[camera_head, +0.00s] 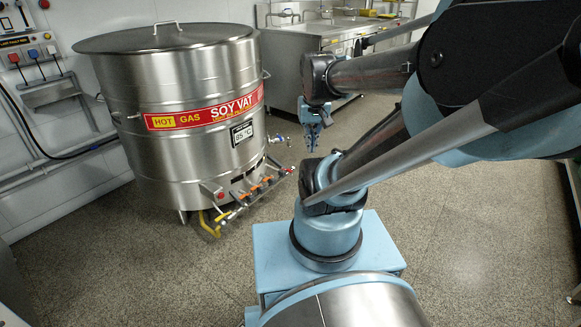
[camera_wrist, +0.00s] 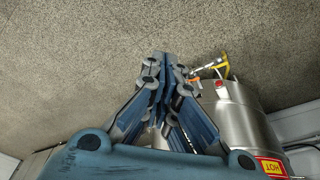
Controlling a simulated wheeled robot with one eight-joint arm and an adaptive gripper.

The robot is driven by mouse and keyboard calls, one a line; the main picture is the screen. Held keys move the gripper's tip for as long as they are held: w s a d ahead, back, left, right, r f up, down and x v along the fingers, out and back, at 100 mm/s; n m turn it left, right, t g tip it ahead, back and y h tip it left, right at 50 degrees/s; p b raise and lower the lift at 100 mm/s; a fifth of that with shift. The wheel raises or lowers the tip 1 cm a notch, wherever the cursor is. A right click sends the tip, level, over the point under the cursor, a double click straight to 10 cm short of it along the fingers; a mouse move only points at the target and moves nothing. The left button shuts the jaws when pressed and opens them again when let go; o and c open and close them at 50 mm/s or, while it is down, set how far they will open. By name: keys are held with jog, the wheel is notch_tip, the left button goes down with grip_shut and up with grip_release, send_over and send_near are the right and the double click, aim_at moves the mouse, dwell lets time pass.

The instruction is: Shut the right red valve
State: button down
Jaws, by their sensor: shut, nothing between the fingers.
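A small red valve handle (camera_head: 289,170) sits at the right end of the pipe row low on the front of the soy vat (camera_head: 175,145). Several orange handles (camera_head: 254,190) line the same pipe to its left. My gripper (camera_head: 313,146) hangs down in the picture to the right of the valve and vat, apart from both. Its blue fingers are shut with nothing between them. In the wrist view my gripper (camera_wrist: 163,60) fills the middle, and the vat (camera_wrist: 243,125) shows upside down at the right. The red valve cannot be told for certain there.
A small tap (camera_head: 277,139) sticks out of the vat's right side. A steel sink counter (camera_head: 330,38) stands behind. The speckled floor (camera_head: 140,270) in front of the vat is clear.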

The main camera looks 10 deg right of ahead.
jog(key=w+d+r+m+h, duration=0.1)
jog(key=w+m, duration=0.1)
jog(key=w, duration=1.4)
jog(key=w+d+r+m, duration=0.1)
jog(key=w, duration=1.6)
jog(key=w+d+f+m, duration=0.2)
jog(key=w+f, duration=1)
jog(key=w, duration=0.5)
jog(key=w+f+m, duration=0.1)
jog(key=w+f, duration=0.3)
jog(key=f, duration=0.7)
jog(key=w+d+f+m+h, duration=0.1)
jog(key=w+f, duration=0.4)
jog(key=f, duration=0.6)
jog(key=w+d+f+m, duration=0.1)
jog(key=w+f, duration=0.3)
jog(key=f, duration=0.7)
jog(key=shift+w+f+t, duration=0.15)
jog(key=shift+t, duration=0.15)
jog(key=shift+d, duration=0.1)
